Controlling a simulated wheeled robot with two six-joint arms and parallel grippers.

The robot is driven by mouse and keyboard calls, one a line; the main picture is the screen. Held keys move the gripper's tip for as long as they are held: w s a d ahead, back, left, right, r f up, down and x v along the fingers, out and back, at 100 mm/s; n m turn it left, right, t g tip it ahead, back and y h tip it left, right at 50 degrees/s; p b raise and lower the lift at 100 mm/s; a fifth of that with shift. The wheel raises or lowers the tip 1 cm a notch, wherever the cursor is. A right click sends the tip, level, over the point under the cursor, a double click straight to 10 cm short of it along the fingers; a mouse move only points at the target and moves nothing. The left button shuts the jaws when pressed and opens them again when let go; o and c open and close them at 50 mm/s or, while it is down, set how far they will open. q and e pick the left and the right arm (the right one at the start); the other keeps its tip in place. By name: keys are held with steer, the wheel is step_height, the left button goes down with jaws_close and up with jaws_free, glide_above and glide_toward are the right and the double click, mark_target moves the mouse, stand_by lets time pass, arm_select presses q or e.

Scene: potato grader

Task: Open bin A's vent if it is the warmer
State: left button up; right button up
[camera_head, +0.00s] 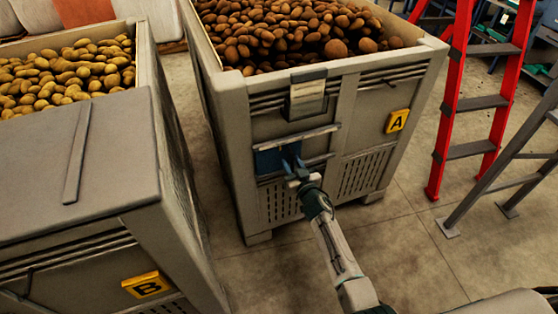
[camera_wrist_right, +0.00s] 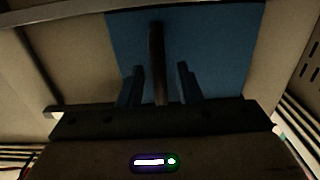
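Bin A (camera_head: 228,110) is a grey crate full of brown potatoes, with a yellow A label (camera_head: 397,121) on its front. A blue vent panel (camera_head: 267,162) sits on that front under a pale rail; it fills the middle of the right wrist view (camera_wrist_right: 215,45). A dark upright handle (camera_wrist_right: 157,60) stands out from the panel. My right gripper (camera_head: 292,158) is at the panel. In the right wrist view its fingers (camera_wrist_right: 161,88) stand apart either side of the handle, with gaps visible. My left gripper is out of view. No temperature reading is legible.
Bin B (camera_head: 110,185), with a yellow B label (camera_head: 146,284) and paler potatoes, stands close on the left. A grey plate (camera_head: 306,94) is on bin A above the vent. A red ladder (camera_head: 461,95) stands right. Floor between ladder and bin A is clear.

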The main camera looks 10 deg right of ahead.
jaws_close()
steer(key=shift+w+d+p, duration=0.2)
steer(key=shift+d, duration=1)
steer(key=shift+w+d+p, duration=0.2)
steer(key=shift+w+d, duration=0.05)
steer(key=shift+d, duration=1)
steer(key=shift+w+d+p, duration=0.2)
steer(key=shift+d, duration=1.5)
steer(key=shift+w+d, duration=0.2)
steer(key=shift+d, duration=0.75)
steer(key=shift+w+d, duration=0.15)
steer(key=shift+d, duration=0.75)
steer(key=shift+w+d, duration=0.2)
steer(key=shift+d, duration=0.75)
steer(key=o, duration=0.8)
jaws_free()
